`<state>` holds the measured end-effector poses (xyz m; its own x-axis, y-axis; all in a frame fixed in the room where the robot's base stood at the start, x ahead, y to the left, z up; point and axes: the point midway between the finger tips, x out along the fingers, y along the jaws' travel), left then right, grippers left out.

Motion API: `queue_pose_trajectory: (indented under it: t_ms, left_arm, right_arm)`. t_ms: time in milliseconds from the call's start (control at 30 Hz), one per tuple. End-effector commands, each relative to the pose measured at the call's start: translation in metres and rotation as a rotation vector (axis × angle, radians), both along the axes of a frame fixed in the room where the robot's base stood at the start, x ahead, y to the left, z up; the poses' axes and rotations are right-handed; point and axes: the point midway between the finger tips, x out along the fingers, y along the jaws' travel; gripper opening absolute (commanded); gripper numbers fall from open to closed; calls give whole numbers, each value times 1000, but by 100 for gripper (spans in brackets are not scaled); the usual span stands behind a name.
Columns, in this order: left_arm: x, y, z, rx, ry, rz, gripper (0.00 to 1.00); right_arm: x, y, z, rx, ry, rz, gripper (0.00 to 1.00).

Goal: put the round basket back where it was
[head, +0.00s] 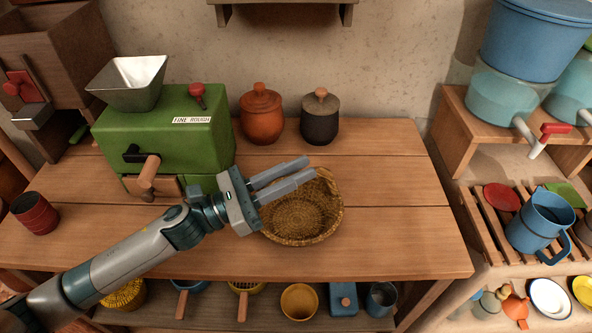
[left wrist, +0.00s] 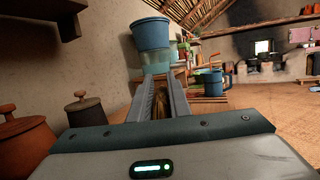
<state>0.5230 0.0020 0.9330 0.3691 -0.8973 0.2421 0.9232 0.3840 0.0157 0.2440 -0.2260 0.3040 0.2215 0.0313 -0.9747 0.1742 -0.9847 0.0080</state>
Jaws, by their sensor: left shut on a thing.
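The round basket (head: 300,218) is a shallow woven straw bowl, upright at the middle front of the wooden table. My left gripper (head: 307,169) reaches in from the left, its two fingers across the basket's back left part. It is shut on the basket's rim; a strip of brown weave (left wrist: 161,106) shows between the fingers in the left wrist view. The fingers hide part of the rim. I cannot tell whether the basket's base touches the table. My right gripper is in neither view.
A green grinder (head: 170,140) stands behind left of the basket. An orange lidded jar (head: 261,118) and a dark lidded jar (head: 320,122) stand at the back. A red cup (head: 35,213) is at far left. The table's right part (head: 400,200) is clear.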

Motion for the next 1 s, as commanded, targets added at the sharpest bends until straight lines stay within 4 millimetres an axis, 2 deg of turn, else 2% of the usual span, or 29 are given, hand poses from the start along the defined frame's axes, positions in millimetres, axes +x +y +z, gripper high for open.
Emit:
queue_pose_trajectory:
  t_ms: [367,400,467,500,933,1000]
  left_arm:
    - [0,0,-2,-1,0,0,0]
    - [0,0,-2,0,0,0,19]
    - [0,0,-2,0,0,0,33]
    - [0,0,-2,0,0,0,35]
    - [0,0,0,0,0,0,35]
    - [0,2,0,1,1,1,35]
  right_arm:
    - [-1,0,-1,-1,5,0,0]
    - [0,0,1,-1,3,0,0]
    - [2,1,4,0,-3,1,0]
    - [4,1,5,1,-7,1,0]
    - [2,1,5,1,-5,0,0]
    - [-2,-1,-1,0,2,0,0]
